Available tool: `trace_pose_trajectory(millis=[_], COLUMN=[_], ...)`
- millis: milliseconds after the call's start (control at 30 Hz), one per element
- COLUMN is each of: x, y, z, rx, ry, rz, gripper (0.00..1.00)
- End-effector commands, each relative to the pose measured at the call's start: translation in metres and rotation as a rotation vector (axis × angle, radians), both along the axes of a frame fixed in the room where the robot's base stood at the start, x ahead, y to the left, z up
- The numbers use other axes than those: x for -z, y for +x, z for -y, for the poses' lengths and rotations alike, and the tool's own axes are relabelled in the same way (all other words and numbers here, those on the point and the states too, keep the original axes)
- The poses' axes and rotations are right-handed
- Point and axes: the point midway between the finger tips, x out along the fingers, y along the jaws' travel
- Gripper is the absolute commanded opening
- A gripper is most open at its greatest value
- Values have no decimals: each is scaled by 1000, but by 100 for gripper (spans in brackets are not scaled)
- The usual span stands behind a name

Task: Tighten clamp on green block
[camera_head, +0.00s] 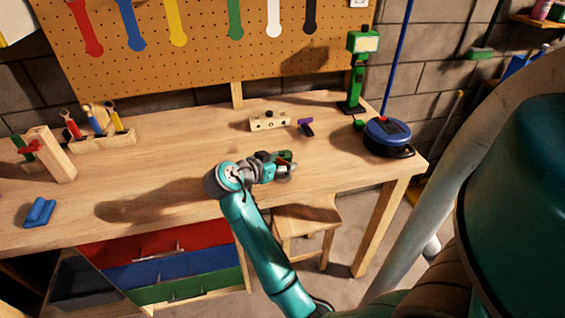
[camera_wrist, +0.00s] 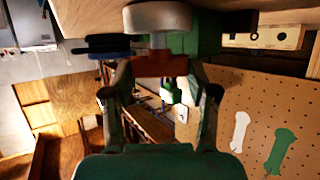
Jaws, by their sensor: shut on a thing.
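My gripper (camera_head: 278,165) is at the front edge of the workbench, at a small green block (camera_head: 287,155) with a red-orange part (camera_head: 283,161) beside it. In the wrist view my gripper (camera_wrist: 160,70) has its two fingers on either side of a red-brown clamp part (camera_wrist: 160,65) and is shut on it. A grey metal cylinder (camera_wrist: 157,17) sits directly above that part there. The green block (camera_wrist: 205,35) shows behind and to the right of it. My fingers hide much of the clamp in the head view, and I cannot tell how tight it is.
The workbench (camera_head: 160,165) is largely clear in the middle. A drilled wooden block (camera_head: 270,121), a purple-and-black tool (camera_head: 305,126), a green lamp (camera_head: 352,85) and a blue round device (camera_head: 388,135) stand farther back. A wooden post (camera_head: 50,155) and blue piece (camera_head: 39,212) are left. A stool (camera_head: 308,220) is below.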

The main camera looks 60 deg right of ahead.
Motion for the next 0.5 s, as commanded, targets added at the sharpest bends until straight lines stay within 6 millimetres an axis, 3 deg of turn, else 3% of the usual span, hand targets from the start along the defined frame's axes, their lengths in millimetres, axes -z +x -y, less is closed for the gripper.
trace_pose_trajectory(millis=[500], x=[2], y=[2], z=[2], rx=[307], ry=[4], rz=[-4], gripper=[24])
